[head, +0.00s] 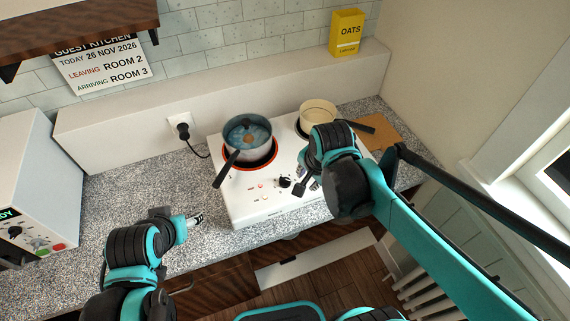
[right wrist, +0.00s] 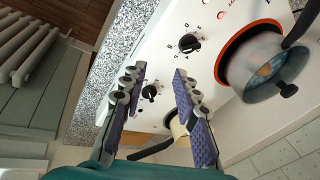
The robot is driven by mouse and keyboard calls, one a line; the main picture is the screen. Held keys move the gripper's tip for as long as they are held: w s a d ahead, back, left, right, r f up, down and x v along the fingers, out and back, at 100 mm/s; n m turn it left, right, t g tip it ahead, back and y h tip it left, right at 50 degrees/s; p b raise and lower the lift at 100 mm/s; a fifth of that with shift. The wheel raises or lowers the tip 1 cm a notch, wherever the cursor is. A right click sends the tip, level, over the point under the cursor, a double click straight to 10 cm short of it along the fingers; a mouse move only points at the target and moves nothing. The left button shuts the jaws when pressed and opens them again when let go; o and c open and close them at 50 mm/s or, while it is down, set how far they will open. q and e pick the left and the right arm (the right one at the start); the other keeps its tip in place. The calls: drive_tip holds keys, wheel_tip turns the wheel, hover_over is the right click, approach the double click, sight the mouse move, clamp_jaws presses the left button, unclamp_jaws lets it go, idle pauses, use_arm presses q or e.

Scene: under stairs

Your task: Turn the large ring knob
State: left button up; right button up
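The white hob (head: 240,196) has two pots on it. One black knob (head: 285,181) is uncovered near its front; it also shows in the right wrist view (right wrist: 190,43), nearer the glowing red ring (right wrist: 222,66). A second black knob (right wrist: 151,92) shows between my right gripper's fingers there; I cannot tell if they reach around it. My right gripper (right wrist: 160,72) is open and empty, with purple pads; in the head view (head: 308,184) it is over the hob's front, beside the first knob. My left gripper (head: 196,219) is above the counter, left of the hob; its opening is unclear.
A blue-grey pot (head: 247,150) stands on the glowing ring, its dark handle (head: 226,170) pointing to the front left. A cream pot (head: 318,112) stands behind my right gripper. A wooden board (head: 372,130) lies to the right. The counter (head: 130,195) left of the hob is clear.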

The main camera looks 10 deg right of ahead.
sight(285, 179)
drive_tip(key=w+a+m+g+p, duration=0.1)
drive_tip(key=w+m+p, duration=0.1)
drive_tip(key=m, duration=0.2)
drive_tip(key=w+a+m+g+p, duration=0.1)
drive_tip(key=w+a+m+p, duration=0.1)
drive_tip(key=w+m+p, duration=0.1)
drive_tip(key=w+a+m+g+p, duration=0.1)
drive_tip(key=w+a+m+p, duration=0.1)
drive_tip(key=m, duration=0.4)
drive_tip(key=shift+w+f+g+p, duration=0.3)
drive_tip(key=shift+w+g+p, duration=0.05)
drive_tip(key=shift+g+p, duration=0.05)
drive_tip(key=shift+f, duration=0.35)
wheel_tip(285, 179, down, 7)
drive_tip(key=shift+f+b, duration=0.1)
drive_tip(key=shift+b, duration=0.45)
use_arm(q)
wheel_tip(285, 179, up, 8)
drive_tip(key=shift+r, duration=0.15)
use_arm(e)
clamp_jaws()
